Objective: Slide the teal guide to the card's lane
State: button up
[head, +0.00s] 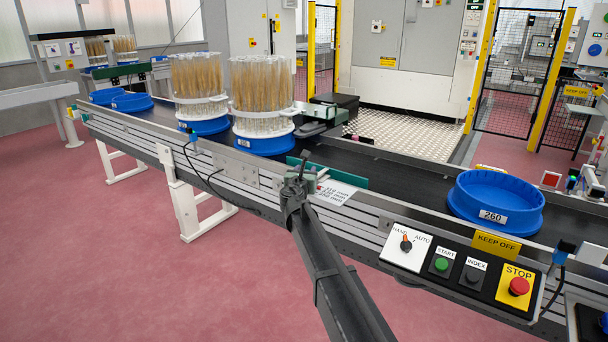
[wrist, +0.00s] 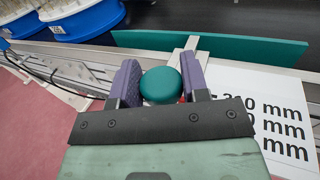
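The teal guide (head: 352,181) is a long upright strip along the near side of the dark conveyor. In the wrist view the guide (wrist: 225,45) has a pale arm leading toward a round teal knob (wrist: 160,85). My gripper (head: 298,180) is at the near rail; in the wrist view its purple pads (wrist: 160,78) are on both sides of the knob and appear closed on it. The white card (head: 336,192) lies just right of my gripper and carries several lines in mm; part of it (wrist: 280,120) shows in the wrist view, its first figures partly hidden.
A blue tub labelled 260 (head: 495,203) sits on the conveyor at right. Two blue-based holders of wheat ears (head: 262,143) stand at left. A control panel (head: 455,262) with a red stop button is on the near side. Pink floor lies free in front.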

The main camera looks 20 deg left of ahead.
jog(key=o, duration=0.4)
jog(key=shift+s, duration=0.1)
jog(key=s+d, duration=0.1)
jog(key=s, duration=0.9)
jog(key=shift+s+d, duration=0.25)
jog(key=shift+s, duration=0.05)
